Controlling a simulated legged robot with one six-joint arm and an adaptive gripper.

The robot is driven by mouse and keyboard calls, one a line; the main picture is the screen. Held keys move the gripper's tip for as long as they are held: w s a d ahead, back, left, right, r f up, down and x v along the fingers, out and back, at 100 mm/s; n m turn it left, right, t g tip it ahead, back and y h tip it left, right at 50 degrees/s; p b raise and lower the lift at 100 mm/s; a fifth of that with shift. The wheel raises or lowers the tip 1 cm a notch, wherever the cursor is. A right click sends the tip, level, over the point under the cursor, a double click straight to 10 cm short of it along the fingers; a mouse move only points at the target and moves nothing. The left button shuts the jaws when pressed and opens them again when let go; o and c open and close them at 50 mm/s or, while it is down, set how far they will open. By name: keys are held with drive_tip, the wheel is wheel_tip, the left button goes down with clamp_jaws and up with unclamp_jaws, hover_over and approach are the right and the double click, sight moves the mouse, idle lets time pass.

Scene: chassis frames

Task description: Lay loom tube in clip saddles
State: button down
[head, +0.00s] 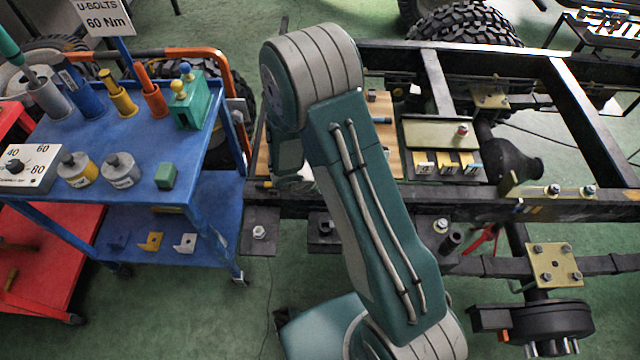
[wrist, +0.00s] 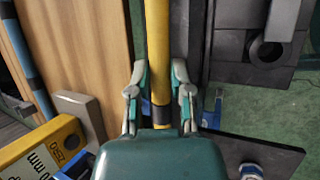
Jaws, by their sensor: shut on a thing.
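In the wrist view, a yellow tube (wrist: 157,35) with a dark band near its lower end runs from the top edge down between the fingers of my gripper (wrist: 160,80). The fingers are closed on its sides. I take it to be the loom tube. Its lower end is hidden behind the gripper body. A blue piece (wrist: 212,112) shows just right of the fingers; I cannot tell whether it is a clip saddle. In the head view my arm covers most of the gripper and the tube.
A wooden board (wrist: 85,40) lies left of the tube, with a blue and black rod (wrist: 27,60) and a yellow marked block (wrist: 40,150). Dark chassis metal (wrist: 255,85) is close on the right. A blue tool cart (head: 130,140) stands left of the chassis frame (head: 590,110).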

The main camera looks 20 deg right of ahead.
drive_tip(key=shift+f, duration=0.1)
drive_tip(key=c, duration=0.5)
unclamp_jaws()
drive_tip(key=shift+c, duration=0.2)
drive_tip(key=v, duration=1.2)
drive_tip(key=s+d+r+m+y, duration=0.1)
drive_tip(key=s+d+r+m, duration=0.25)
drive_tip(key=r, duration=0.45)
drive_tip(key=s+d+r+m+y, duration=0.1)
drive_tip(key=s+d+r+m, duration=0.2)
drive_tip(key=r, duration=0.5)
drive_tip(key=s+r+m+t+y, duration=0.2)
drive_tip(key=s+r+m+y, duration=0.1)
drive_tip(key=s+r+m, duration=0.4)
drive_tip(key=s+r, duration=0.2)
drive_tip(key=s, duration=0.2)
drive_tip(key=shift+s+a+r+t+y, duration=0.25)
drive_tip(key=shift+s+a+t+y, duration=0.05)
drive_tip(key=shift+a+t+y, duration=0.1)
